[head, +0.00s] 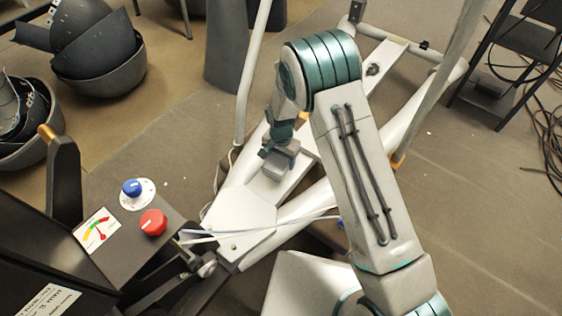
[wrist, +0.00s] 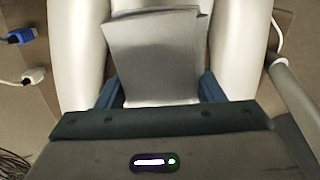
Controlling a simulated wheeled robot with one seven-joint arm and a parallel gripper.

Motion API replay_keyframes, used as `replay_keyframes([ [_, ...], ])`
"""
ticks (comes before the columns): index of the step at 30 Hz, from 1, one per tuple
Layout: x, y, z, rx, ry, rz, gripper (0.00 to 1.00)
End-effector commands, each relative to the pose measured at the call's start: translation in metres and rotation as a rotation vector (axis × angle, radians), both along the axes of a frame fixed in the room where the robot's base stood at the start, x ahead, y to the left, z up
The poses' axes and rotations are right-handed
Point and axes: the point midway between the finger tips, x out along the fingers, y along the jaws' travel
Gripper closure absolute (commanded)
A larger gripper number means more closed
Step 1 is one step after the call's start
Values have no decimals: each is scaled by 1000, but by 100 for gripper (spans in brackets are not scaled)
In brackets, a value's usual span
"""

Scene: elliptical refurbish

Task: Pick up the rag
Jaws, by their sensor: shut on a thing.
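The rag (wrist: 155,55) is a grey, folded, flat piece in the middle of the wrist view. My gripper (wrist: 160,88) has a blue finger on each side of it and is shut on it. The fingers hide parts of its side edges. In the head view my gripper (head: 284,150) points down at the white frame of the elliptical machine (head: 238,222). A small grey patch of the rag (head: 275,168) shows just below the fingers. I cannot tell whether the rag still touches the frame.
White tubes of the machine run on both sides of the rag. A console with a blue knob (head: 132,187) and a red knob (head: 153,222) stands at left. Dark bowls (head: 100,70) lie at upper left. A dark chair (head: 515,45) and loose cables (head: 545,140) are at right.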

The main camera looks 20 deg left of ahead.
Motion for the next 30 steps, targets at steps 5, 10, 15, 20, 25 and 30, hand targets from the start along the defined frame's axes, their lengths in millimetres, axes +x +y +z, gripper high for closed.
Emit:
replay_keyframes([
  [5, 44, -10, 28, 0, -3, -5, 61],
  [10, 80, -17, 49, 0, -2, -3, 61],
  [15, 102, -22, 61, 0, -1, -1, 61],
  [20, 112, -24, 66, 0, 0, -1, 61],
  [25, 114, -25, 67, -1, 0, -1, 61],
  [30, 114, -25, 67, 0, 0, -1, 44],
])
